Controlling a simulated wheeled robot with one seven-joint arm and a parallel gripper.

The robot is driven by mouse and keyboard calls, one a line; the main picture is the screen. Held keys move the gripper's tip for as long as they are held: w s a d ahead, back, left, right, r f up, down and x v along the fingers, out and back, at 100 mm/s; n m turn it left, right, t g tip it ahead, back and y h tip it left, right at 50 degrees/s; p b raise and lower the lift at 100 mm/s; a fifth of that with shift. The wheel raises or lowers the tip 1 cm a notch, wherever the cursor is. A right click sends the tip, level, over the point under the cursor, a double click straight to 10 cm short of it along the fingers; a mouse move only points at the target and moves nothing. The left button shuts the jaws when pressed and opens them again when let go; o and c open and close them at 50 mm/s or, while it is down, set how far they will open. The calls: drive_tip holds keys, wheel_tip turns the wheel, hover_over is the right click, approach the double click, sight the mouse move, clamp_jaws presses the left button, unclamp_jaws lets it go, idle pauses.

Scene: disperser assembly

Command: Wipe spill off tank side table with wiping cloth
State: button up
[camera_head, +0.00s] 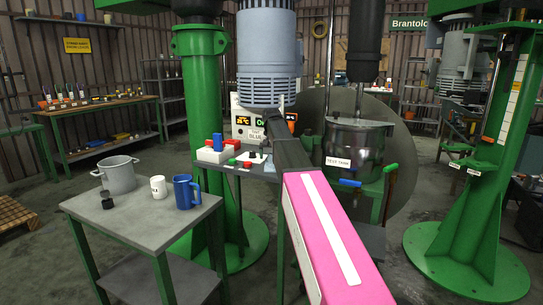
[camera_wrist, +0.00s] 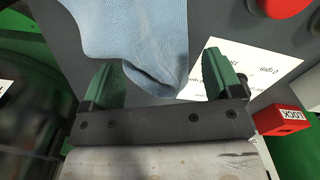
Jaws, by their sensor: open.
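A light blue wiping cloth (camera_wrist: 130,35) shows in the wrist view, its lower folded end between my gripper's two green fingers. My gripper (camera_wrist: 162,78) is open, with the fingers apart on either side of the cloth. The grey tank side table (camera_wrist: 212,22) lies beneath the cloth and also shows in the head view (camera_head: 262,174). It stands left of the test tank (camera_head: 352,145). I cannot make out a spill. In the head view my arm hides part of the table, and I cannot make out the cloth there.
In the wrist view a printed white sheet (camera_wrist: 262,75) lies right of the cloth, near a red LOCK block (camera_wrist: 282,122) and red round parts (camera_wrist: 285,6). A front-left table (camera_head: 130,225) holds a pot (camera_head: 117,174), white mug (camera_head: 158,187) and blue mug (camera_head: 186,192).

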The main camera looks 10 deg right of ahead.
drive_tip(key=shift+f, duration=0.15)
drive_tip(key=shift+f, duration=1)
drive_tip(key=shift+c, duration=0.2)
clamp_jaws()
